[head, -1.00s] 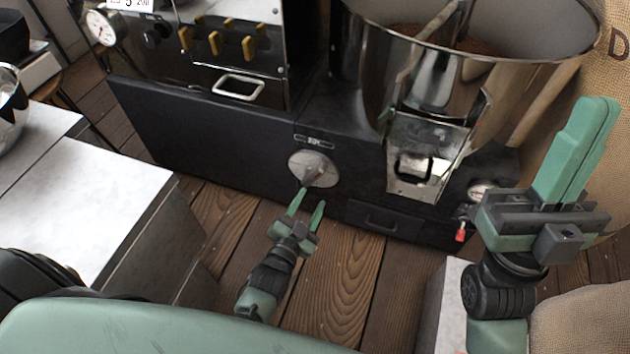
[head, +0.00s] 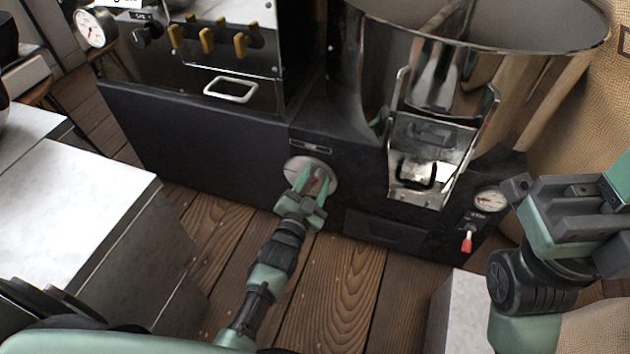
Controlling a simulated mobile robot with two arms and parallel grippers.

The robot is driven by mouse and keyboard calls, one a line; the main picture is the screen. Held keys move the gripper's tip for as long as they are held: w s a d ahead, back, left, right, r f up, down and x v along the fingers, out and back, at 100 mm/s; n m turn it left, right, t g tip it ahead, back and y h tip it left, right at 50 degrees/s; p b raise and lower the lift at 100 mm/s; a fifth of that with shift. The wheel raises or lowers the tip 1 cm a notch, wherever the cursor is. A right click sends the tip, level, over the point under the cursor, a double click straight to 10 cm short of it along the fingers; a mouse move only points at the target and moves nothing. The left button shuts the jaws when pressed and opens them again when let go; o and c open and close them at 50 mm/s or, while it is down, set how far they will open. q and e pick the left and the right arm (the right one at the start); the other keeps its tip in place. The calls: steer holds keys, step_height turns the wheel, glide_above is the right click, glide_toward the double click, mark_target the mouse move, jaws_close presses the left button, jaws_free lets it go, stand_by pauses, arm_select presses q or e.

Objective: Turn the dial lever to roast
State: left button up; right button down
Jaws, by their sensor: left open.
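The dial (head: 326,166) is a round light-grey disc on the black front panel of the roaster, below a small label plate (head: 310,146). Its lever (head: 314,185) shows a reddish mark between my fingers. My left gripper (head: 310,177) is open in front of the dial, its two green fingers on either side of the lever. Whether the fingers touch the lever, and the dial's lettering, I cannot tell. My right gripper (head: 620,185) is at the right edge, away from the dial, its finger ends cut off by the frame.
A metal chute (head: 425,165) and a round drum (head: 480,45) stand right of the dial. A gauge (head: 490,200) and red-tipped switch (head: 468,241) sit lower right. A light-topped counter (head: 75,200) is at left. Wooden floor (head: 330,290) lies below the panel.

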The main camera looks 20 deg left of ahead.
arm_select(q)
jaws_close()
stand_by(1.4)
